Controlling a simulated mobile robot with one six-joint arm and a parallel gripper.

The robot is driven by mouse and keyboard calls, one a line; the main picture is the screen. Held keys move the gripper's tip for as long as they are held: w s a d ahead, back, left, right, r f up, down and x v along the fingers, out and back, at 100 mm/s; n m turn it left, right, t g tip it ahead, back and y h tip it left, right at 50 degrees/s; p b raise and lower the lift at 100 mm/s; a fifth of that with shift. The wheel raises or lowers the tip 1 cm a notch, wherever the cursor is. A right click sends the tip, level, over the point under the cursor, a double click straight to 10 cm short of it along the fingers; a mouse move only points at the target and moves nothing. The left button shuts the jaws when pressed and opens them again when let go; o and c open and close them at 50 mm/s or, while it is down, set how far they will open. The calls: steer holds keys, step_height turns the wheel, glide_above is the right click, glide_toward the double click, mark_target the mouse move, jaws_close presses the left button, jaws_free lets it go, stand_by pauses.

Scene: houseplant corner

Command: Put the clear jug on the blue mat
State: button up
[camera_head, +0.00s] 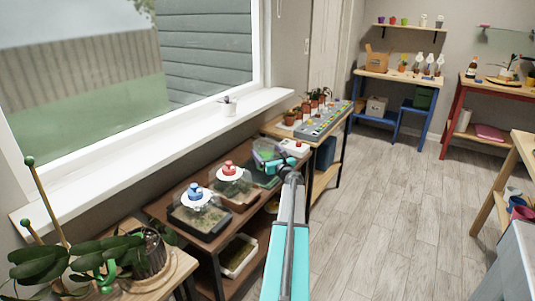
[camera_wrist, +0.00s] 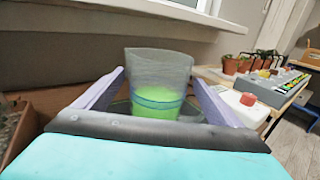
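The clear jug (camera_wrist: 158,78) holds green liquid and has a blue line around it. It is upright in the wrist view, over a dark green surface. In the head view it shows as a greyish see-through vessel (camera_head: 267,151) at the far end of the brown shelf. My gripper (camera_wrist: 159,78) has its two pale purple fingers spread, one on each side of the jug, with narrow gaps showing. In the head view my gripper (camera_head: 284,164) is beside the jug. I cannot make out a blue mat in either view.
Clear-domed trays with a red knob (camera_head: 229,169) and a blue knob (camera_head: 195,190) stand on the brown shelf (camera_head: 158,210). A white box with a red button (camera_head: 294,148) is close behind. The window sill (camera_head: 150,160) runs along the left. The floor at right is open.

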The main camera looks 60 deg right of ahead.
steer(key=shift+p, duration=0.45)
steer(key=v, duration=0.3)
steer(key=b+v, duration=0.1)
steer(key=shift+a+f, duration=0.25)
steer(key=b+v, duration=0.1)
steer(key=v, duration=0.8)
steer(key=shift+s+a, duration=0.2)
steer(key=shift+a, duration=0.05)
steer(key=shift+f, duration=0.15)
steer(key=shift+c, duration=1.2)
steer(key=shift+w+d+r+b, duration=0.3)
steer(key=shift+w+d+r, duration=0.05)
steer(key=shift+w+d, duration=0.2)
steer(key=shift+w+d+r+b, duration=0.25)
steer(key=shift+w+d+r, duration=0.1)
steer(key=shift+w+d, duration=0.15)
steer(key=shift+d, duration=0.1)
